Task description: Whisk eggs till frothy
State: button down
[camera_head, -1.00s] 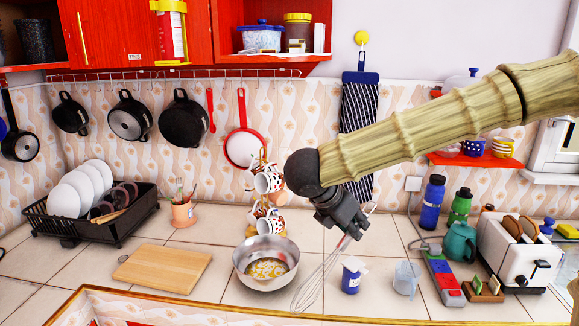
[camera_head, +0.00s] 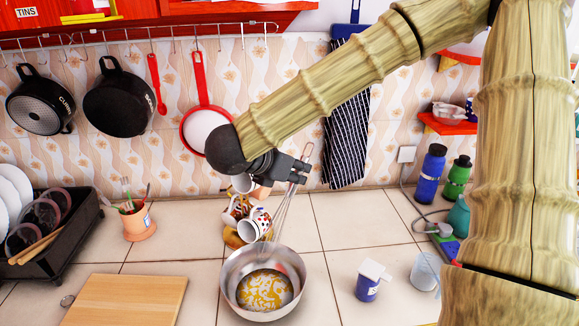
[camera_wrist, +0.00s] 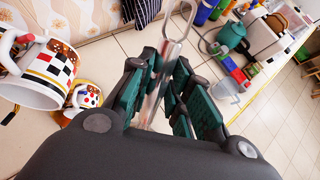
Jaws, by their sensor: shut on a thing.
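A steel bowl (camera_head: 231,284) with yellow egg in the bottom (camera_head: 265,290) stands on the tiled counter. My gripper (camera_head: 301,169) is above and behind the bowl, shut on the handle of a wire whisk (camera_head: 284,212). I cannot tell whether the tip is inside the bowl. In the wrist view the whisk handle (camera_wrist: 165,58) stands between my green-padded fingers (camera_wrist: 160,95); its wires are hidden there.
Patterned mugs (camera_head: 255,224) hang on a stand just behind the bowl. A cutting board (camera_head: 125,300) lies to the left. A blue jar (camera_head: 368,288) and a clear measuring cup (camera_head: 425,272) stand to the right. Some bare counter lies between bowl and jar.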

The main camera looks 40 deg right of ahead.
jog(key=shift+s+f, duration=0.1)
jog(key=shift+f, duration=0.35)
jog(key=shift+w+f+b, duration=0.2)
jog(key=shift+f+b, duration=0.7)
jog(key=shift+f, duration=0.1)
jog(key=shift+s+f+b, duration=0.15)
jog(key=shift+f+b, duration=0.35)
notch_tip(320, 180, down, 10)
jog(key=b, duration=0.5)
jog(key=shift+r, duration=0.25)
